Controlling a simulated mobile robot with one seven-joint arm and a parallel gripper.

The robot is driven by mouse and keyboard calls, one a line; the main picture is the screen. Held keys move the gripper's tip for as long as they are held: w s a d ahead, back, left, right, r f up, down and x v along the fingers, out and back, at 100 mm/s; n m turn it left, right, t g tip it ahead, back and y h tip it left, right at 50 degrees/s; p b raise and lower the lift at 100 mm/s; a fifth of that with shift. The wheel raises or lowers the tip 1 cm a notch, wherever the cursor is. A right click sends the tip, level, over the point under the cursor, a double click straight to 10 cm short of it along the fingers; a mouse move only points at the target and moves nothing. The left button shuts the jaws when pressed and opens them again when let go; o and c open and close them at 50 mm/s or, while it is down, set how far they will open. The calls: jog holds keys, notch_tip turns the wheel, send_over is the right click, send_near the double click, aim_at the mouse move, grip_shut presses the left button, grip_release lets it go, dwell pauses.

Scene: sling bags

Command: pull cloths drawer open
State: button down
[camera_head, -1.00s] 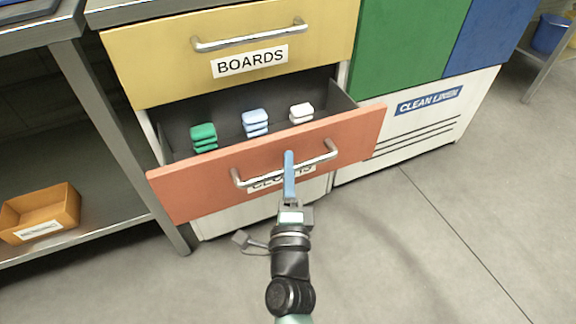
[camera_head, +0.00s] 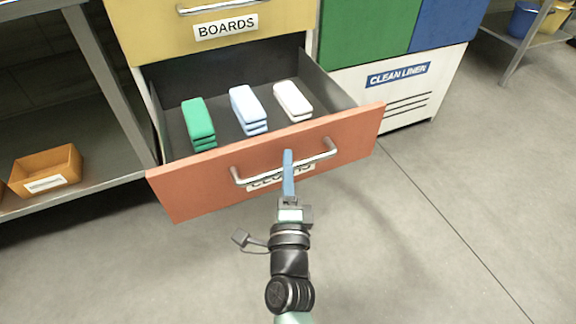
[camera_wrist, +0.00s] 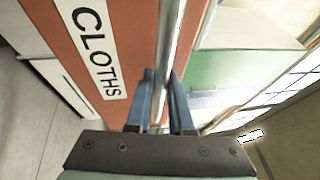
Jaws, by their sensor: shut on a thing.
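The cloths drawer (camera_head: 200,188) has an orange-red front and stands well out from the cabinet in the head view. Inside it lie a green stack (camera_head: 198,120), a light blue stack (camera_head: 247,107) and a white stack (camera_head: 292,98) of folded cloths. Its metal bar handle (camera_head: 322,155) runs across the front above the label, which my gripper partly hides. My gripper (camera_head: 288,160) is shut on the handle near its middle. The wrist view shows the blue fingers (camera_wrist: 161,85) on either side of the handle bar (camera_wrist: 169,40), beside the CLOTHS label (camera_wrist: 97,50).
The yellow BOARDS drawer (camera_head: 215,45) above is shut. A CLEAN LINEN unit (camera_head: 395,95) stands to the right. A metal shelf with an orange bin (camera_head: 45,170) is at the left. The grey floor (camera_head: 430,240) in front and to the right is clear.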

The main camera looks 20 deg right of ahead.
jog(key=shift+w, duration=0.1)
jog(key=c, duration=0.8)
grip_release()
jog(key=p+v, duration=0.1)
jog(key=v, duration=1.2)
